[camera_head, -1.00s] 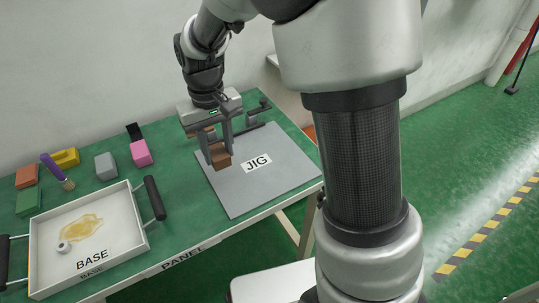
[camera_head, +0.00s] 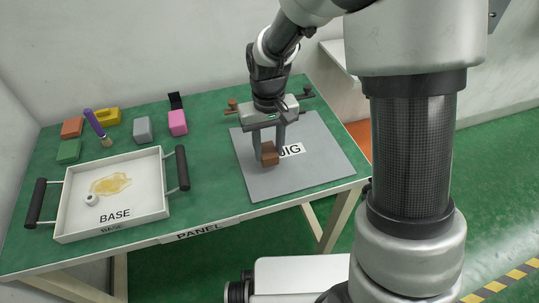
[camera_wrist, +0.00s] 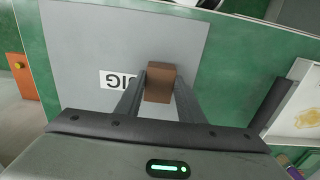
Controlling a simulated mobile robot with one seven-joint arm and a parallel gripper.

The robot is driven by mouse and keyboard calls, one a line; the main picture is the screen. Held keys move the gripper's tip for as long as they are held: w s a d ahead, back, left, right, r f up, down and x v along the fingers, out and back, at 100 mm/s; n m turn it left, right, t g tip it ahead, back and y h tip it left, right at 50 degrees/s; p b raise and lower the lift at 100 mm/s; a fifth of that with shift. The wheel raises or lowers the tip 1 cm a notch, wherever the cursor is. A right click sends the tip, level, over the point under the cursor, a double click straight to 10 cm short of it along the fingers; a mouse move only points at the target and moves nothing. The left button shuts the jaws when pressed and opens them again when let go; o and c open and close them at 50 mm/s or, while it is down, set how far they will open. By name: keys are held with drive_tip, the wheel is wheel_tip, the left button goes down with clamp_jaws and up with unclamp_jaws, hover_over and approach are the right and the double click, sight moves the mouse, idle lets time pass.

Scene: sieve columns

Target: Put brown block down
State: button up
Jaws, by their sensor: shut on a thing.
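The brown block (camera_head: 270,157) is held upright between the fingers of my gripper (camera_head: 269,152), over the grey JIG panel (camera_head: 262,182). It hides part of the JIG label in the head view. In the wrist view the brown block (camera_wrist: 160,82) sits between both fingertips, beside the label on the grey panel (camera_wrist: 75,50). My gripper is shut on it. I cannot tell whether its underside touches the panel.
The white BASE tray (camera_head: 150,207) with dark handles, a yellow smear and a small white ring stands at the left. Behind it are red, green, yellow, grey and pink blocks (camera_head: 177,122) and a purple-handled brush (camera_head: 95,125). The panel's right half is clear.

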drive_tip(key=shift+f, duration=1.25)
drive_tip(key=shift+f+b, duration=0.2)
drive_tip(key=shift+b, duration=0.1)
drive_tip(key=o, duration=1.1)
drive_tip(key=shift+c, duration=0.2)
drive_tip(key=shift+r, duration=0.1)
